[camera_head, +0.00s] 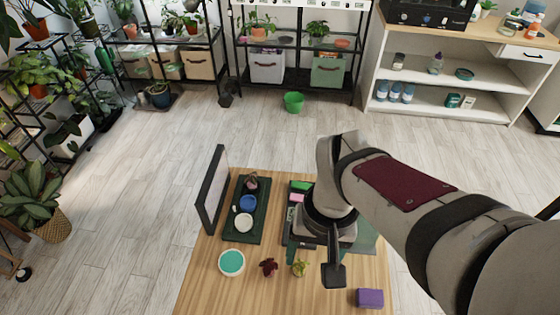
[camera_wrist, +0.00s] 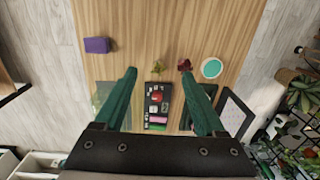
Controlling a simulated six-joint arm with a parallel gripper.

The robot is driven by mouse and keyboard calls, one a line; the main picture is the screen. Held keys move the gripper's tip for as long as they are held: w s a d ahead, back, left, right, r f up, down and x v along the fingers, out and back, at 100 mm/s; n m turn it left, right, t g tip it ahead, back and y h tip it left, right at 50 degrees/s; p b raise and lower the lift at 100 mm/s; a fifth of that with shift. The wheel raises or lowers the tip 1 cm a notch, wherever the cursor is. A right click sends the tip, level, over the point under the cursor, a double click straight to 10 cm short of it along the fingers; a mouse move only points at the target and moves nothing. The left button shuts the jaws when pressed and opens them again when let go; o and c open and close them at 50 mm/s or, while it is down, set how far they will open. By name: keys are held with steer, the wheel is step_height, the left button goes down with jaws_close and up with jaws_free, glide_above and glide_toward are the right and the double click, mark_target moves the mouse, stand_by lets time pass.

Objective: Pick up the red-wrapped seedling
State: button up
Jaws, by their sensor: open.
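A small round red item (camera_wrist: 157,97) shows in the wrist view, in a black tray (camera_wrist: 152,122) between my fingers; it is too small to tell whether it is the red-wrapped seedling. My arm hides it in the head view, where the tray's left part (camera_head: 291,209) still shows. My gripper (camera_wrist: 158,75) is open and empty, its green fingers spread to either side of the tray. A dark red leafy plant (camera_head: 269,267) stands in front of the tray, also seen in the wrist view (camera_wrist: 184,65). A yellow-green plant (camera_head: 300,267) stands beside it.
A green tray (camera_head: 232,237) with round items lies left of the black tray, beside an upright dark-framed panel (camera_head: 211,190). A teal-topped white dish (camera_head: 231,262) and a purple block (camera_head: 369,298) are near the front. Bare wood lies between block and plants.

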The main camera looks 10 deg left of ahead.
mark_target(269, 267)
steer(key=w+a+f+n, duration=0.5)
steer(key=w+a, duration=0.1)
steer(key=a, duration=0.2)
steer(key=shift+h, duration=0.4)
steer(key=f, duration=1)
steer(key=s+f, duration=0.1)
steer(key=f, duration=0.4)
steer(key=shift+a+f, duration=0.15)
steer(key=shift+a, duration=0.15)
jaws_close()
